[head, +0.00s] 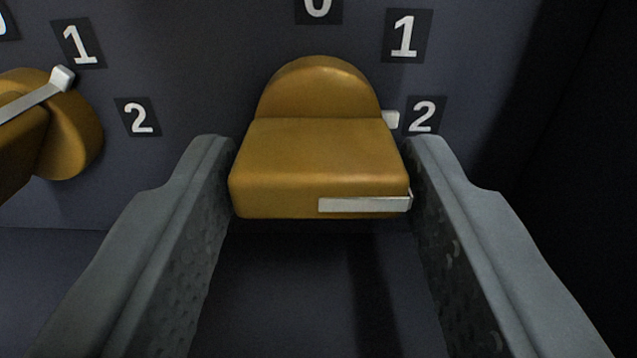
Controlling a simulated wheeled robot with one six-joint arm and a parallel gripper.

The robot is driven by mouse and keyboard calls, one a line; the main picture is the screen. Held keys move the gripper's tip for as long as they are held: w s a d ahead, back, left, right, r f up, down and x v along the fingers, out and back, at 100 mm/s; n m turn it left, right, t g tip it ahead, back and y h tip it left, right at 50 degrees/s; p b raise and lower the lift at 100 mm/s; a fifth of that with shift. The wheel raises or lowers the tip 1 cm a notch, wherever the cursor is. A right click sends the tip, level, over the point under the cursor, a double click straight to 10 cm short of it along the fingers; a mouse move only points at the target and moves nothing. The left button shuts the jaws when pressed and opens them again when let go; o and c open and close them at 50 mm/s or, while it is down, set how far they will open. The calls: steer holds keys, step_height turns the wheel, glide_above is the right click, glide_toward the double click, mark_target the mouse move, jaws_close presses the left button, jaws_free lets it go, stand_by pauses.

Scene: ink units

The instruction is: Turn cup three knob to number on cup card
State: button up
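A mustard-yellow knob (318,160) sits in the middle of the head view on a dark panel (190,50). It has a round back and a thick bar lying level. A white strip (365,204) runs along the right half of the bar's front face, and a white tab (391,119) at its right side points at the 2 label (423,115). My gripper (322,150) has one grey finger on each side of the bar, with no clear gap at either end. It looks shut on the knob. No cup card is in view.
Labels 0 (318,8) and 1 (404,36) stand above the knob. Another yellow knob (72,135) is at the left edge; its white pointer is near its own 1 label (78,43). The space below the knob is dark and clear.

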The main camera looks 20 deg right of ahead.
steer(key=c, duration=0.6)
steer(key=shift+o, duration=0.2)
steer(key=shift+n, duration=0.3)
steer(key=n, duration=0.3)
steer(key=shift+d, duration=0.1)
steer(key=shift+n, duration=2.5)
steer(key=o, duration=1)
steer(key=shift+s, duration=0.15)
